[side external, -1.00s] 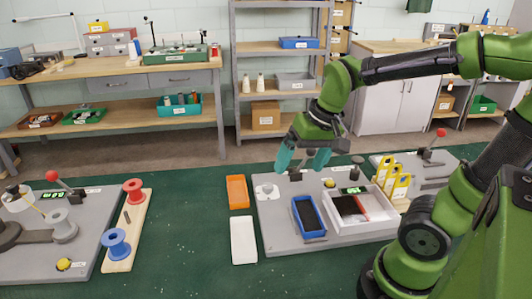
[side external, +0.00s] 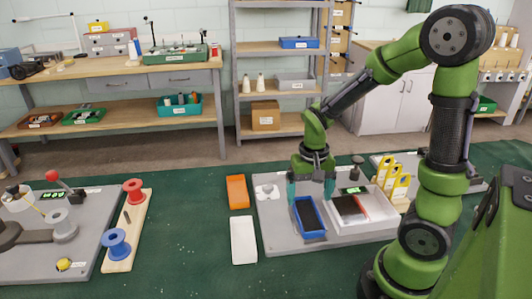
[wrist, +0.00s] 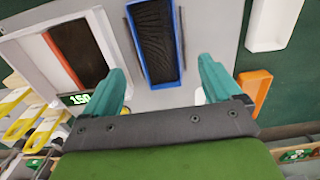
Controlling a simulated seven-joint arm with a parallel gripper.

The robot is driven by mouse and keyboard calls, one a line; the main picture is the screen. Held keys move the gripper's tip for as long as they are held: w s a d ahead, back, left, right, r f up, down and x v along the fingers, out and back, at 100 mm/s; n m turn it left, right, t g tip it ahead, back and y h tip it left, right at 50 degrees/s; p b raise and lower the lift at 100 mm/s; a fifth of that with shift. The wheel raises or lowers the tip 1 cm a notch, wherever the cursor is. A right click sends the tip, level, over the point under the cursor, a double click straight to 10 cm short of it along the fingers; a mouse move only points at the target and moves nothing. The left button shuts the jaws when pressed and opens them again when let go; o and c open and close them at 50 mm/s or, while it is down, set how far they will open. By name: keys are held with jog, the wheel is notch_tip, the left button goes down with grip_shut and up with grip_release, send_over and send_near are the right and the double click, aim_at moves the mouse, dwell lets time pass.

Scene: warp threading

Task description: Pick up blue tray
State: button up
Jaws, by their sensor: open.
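The blue tray (side external: 314,235) is a narrow tray with a dark, ridged inside. It lies on the grey board (side external: 275,237), left of the white box. My gripper (side external: 310,195) is open, its teal fingers pointing down on either side of the tray's far end. In the wrist view the tray's rim (wrist: 163,86) shows at the top middle. The gripper's fingers (wrist: 163,82) stand apart to its left and right, and nothing is between them that I can see held. I cannot tell the exact height of the fingertips over the board.
A white box (side external: 383,222) with dark and red contents stands close right of the tray. Yellow tags (side external: 396,178) stand behind it. An orange tray (side external: 238,192) and a white tray (side external: 244,240) lie to the left.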

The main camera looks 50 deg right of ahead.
aim_at(307, 218)
jog(key=shift+s+f, duration=0.15)
jog(key=shift+f, duration=2.65)
jog(key=c, duration=1.4)
